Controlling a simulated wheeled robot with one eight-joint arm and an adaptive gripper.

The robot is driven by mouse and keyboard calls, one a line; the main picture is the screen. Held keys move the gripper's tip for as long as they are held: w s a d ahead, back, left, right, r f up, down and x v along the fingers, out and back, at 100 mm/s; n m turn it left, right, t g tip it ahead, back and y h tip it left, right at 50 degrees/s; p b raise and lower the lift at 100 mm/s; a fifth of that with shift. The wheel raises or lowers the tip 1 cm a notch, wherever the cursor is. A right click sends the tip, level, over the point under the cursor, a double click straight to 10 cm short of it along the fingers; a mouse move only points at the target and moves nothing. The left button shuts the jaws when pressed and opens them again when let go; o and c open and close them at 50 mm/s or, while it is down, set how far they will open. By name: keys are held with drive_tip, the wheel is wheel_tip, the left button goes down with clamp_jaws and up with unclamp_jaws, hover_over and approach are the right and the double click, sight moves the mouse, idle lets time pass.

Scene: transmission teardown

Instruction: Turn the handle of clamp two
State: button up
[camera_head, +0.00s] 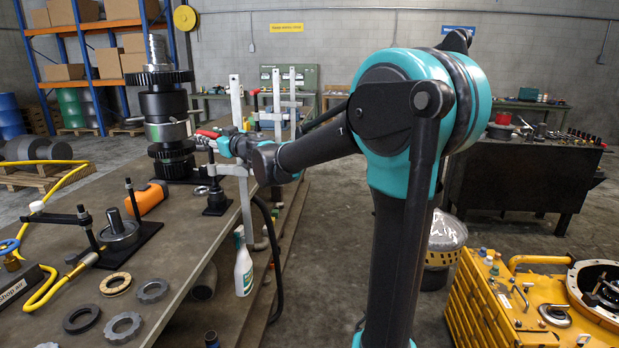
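My arm reaches left across the workbench. My gripper (213,143) is at the clamp beside the dark gear stack. A red handle (206,133) shows right at the fingertips. It is too small to tell whether the fingers touch or grip it. A pale clamp post with a crossbar (236,170) stands just below and behind the gripper. Another red handle (254,93) is on a clamp farther back. No number shows on either clamp, so I cannot tell which is clamp two.
The gear stack (163,107) stands upright left of the gripper. The workbench (190,235) carries a black fixture (118,235), an orange tool (147,198) and several loose rings near its front. A spray bottle (243,268) is beside the bench. A yellow housing (490,310) is at lower right.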

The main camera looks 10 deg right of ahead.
drive_tip(key=d+v, duration=0.1)
drive_tip(key=v, duration=1.7)
drive_tip(key=d+f+m+h, duration=0.4)
drive_tip(key=d+f+h, duration=0.1)
drive_tip(key=d, duration=0.4)
drive_tip(key=d+f+m+t+h, duration=0.1)
drive_tip(key=d+f+m+h, duration=0.4)
drive_tip(key=d, duration=0.4)
drive_tip(key=shift+w+f+h, duration=0.15)
drive_tip(key=shift+f+h, duration=0.4)
drive_tip(key=shift+h, duration=0.65)
